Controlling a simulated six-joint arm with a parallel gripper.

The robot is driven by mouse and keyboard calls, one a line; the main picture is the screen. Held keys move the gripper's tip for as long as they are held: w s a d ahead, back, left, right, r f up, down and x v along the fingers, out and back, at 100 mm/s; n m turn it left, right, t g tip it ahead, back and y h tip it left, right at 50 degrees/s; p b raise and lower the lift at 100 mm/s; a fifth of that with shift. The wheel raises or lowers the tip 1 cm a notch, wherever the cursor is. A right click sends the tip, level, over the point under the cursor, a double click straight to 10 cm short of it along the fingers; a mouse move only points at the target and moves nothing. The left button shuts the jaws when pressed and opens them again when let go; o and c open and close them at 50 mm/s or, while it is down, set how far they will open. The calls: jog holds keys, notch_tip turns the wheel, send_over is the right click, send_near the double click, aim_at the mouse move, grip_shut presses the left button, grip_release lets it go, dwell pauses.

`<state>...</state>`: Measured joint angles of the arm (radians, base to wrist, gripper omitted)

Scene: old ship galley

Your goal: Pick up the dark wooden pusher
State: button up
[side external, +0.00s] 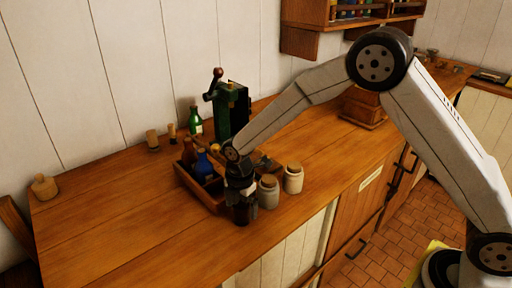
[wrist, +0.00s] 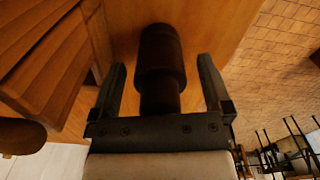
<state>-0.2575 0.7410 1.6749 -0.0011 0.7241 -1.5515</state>
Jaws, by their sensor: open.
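The dark wooden pusher (wrist: 160,60) is a dark, rounded cylinder with a narrower neck. In the wrist view it lies between the two fingers of my open gripper (wrist: 163,75), with a gap visible on each side. In the side view my gripper (side external: 241,202) points down at the front of the counter, beside the wooden crate. A dark shape at its lower end there seems to be the pusher (side external: 241,214); the gripper hides most of it.
A wooden crate (side external: 208,197) with bottles stands left of my gripper. Two pale lidded jars (side external: 268,192) (side external: 293,179) stand close on its right. A green press (side external: 231,110) and a green bottle (side external: 195,121) are behind.

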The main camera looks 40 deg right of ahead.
dwell(0.3)
grip_shut()
jog(key=shift+r, duration=0.2)
jog(key=shift+r, duration=0.55)
jog(key=s+d+r, duration=0.3)
jog(key=s+r, duration=0.8)
jog(key=s, duration=0.2)
jog(key=shift+s+r, duration=0.25)
jog(key=shift+s, duration=0.15)
jog(key=shift+w, duration=0.1)
